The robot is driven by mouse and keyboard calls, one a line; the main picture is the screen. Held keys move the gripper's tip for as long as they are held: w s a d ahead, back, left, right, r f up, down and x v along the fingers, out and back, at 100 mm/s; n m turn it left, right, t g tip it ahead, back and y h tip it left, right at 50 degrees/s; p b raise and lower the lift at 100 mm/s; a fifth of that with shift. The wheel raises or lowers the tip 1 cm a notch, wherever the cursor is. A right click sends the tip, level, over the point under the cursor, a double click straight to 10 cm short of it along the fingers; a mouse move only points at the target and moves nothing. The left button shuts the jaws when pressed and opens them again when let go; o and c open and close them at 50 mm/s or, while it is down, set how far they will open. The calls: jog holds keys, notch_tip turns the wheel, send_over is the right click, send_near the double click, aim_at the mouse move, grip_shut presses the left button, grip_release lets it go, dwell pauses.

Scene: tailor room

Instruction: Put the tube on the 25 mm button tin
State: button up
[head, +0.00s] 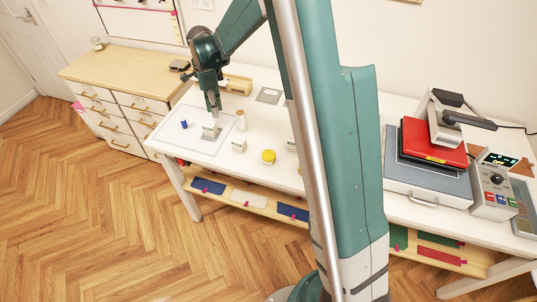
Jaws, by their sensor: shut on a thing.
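My gripper (213,114) is in the head view, pointing down over the white mat (196,146) on the left part of the white table. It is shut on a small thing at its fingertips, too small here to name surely. A small pale box-like piece (209,131) shows right below the fingertips; I cannot tell whether it is held or stands on the mat. A small dark blue cylinder (184,124) stands left of it, and a beige upright cylinder (241,120) stands to its right. A whitish tin-like piece (238,145) stands in front of that. No size label is readable.
A yellow-topped round container (268,157) stands further right, and another pale piece (291,144) is partly behind my arm. A wooden tray (236,85) and a grey plate (269,96) lie at the back. A heat press (430,145) fills the right side.

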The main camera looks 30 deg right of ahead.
jog(key=s+d, duration=0.7)
jog(key=s, duration=0.3)
jog(key=s+d+m, duration=0.1)
jog(key=s+d, duration=0.6)
jog(key=s, duration=0.4)
jog(key=shift+s+r, duration=0.15)
jog(key=shift+r, duration=0.2)
send_over(268, 154)
jog(key=shift+s+f, duration=0.1)
jog(key=shift+f, duration=2.85)
jog(key=shift+f, duration=0.15)
jog(key=shift+f, duration=1.95)
jog(key=shift+f, duration=0.15)
